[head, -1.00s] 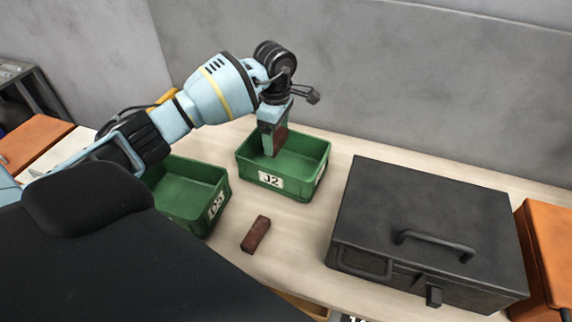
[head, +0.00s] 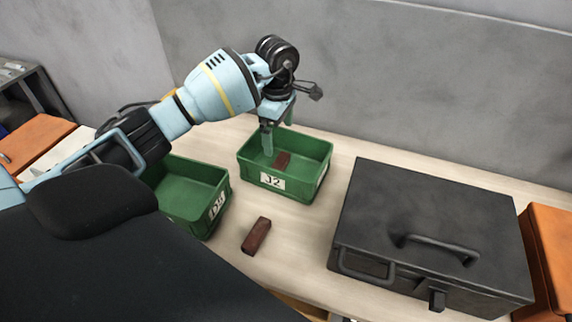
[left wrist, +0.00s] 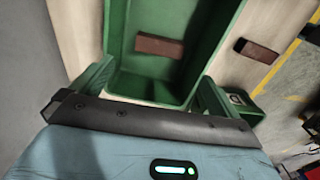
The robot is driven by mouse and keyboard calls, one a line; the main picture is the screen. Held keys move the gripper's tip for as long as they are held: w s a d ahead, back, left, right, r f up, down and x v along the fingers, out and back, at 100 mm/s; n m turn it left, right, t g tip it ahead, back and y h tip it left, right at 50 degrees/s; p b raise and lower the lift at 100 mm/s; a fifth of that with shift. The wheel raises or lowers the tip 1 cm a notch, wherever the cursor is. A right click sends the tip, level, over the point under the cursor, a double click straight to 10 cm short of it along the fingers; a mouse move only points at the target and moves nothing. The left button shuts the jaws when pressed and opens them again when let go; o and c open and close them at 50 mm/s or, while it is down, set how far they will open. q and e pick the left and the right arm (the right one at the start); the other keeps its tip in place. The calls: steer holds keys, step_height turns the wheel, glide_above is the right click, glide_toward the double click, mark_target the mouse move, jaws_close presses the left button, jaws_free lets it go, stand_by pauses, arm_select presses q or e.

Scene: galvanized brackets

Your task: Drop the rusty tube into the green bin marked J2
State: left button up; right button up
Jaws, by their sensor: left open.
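A rusty tube (head: 282,160) lies on the floor of the green bin marked J2 (head: 309,185). It also shows in the left wrist view (left wrist: 159,46), inside the bin (left wrist: 144,87). My left gripper (head: 278,135) is open and empty over the bin, its fingers apart and clear of the tube. In the left wrist view its two fingers (left wrist: 154,90) stand to either side of the bin's near end. A second rusty brown piece (head: 256,236) lies on the table in front of the bin. My right gripper is not in view.
Another green bin (head: 188,207) with a hard-to-read label stands left of J2. A black metal toolbox (head: 430,220) with a handle stands at the right, beside an orange box (head: 550,250). A grey wall (head: 400,80) rises behind. The table between J2 and the toolbox is clear.

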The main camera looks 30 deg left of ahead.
arm_select(q)
step_height(320, 180, up, 6)
steer(key=shift+f, duration=0.1)
stand_by(0.8)
